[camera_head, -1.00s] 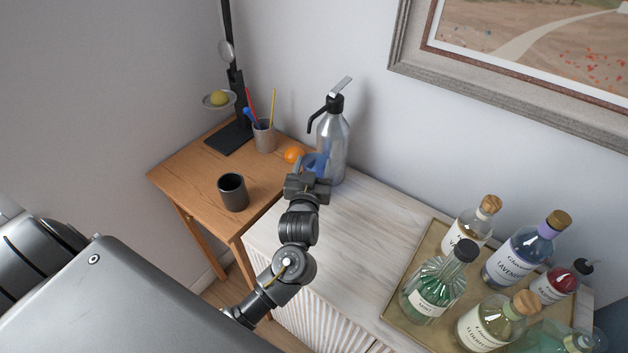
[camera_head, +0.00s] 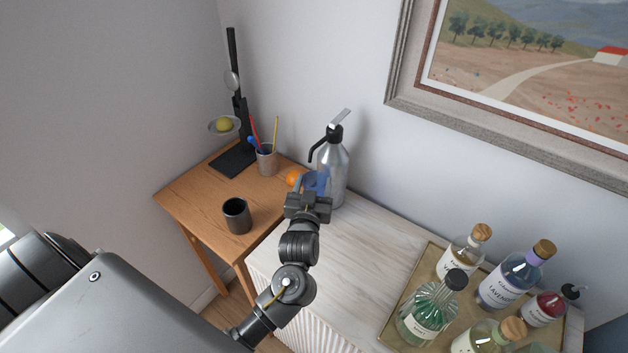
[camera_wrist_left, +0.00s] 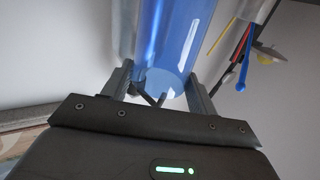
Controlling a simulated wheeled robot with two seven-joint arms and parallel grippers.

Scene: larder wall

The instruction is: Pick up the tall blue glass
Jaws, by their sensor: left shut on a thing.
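The tall blue glass (camera_head: 317,182) is at the back left end of the whitewashed cabinet, in front of the siphon bottle. In the head view my left gripper (camera_head: 308,196) hides its lower part. In the left wrist view the see-through blue glass (camera_wrist_left: 181,38) stands between the two fingers of my left gripper (camera_wrist_left: 160,90), which is shut on it. I cannot tell whether its base touches the cabinet top. My right gripper is not in view.
A metal siphon bottle (camera_head: 334,172) stands close behind the glass. An orange (camera_head: 292,179), dark mug (camera_head: 237,216) and pen cup (camera_head: 267,161) are on the wooden table (camera_head: 195,196). A tray (camera_head: 390,336) of several bottles is at right. The cabinet top (camera_head: 375,240) between is clear.

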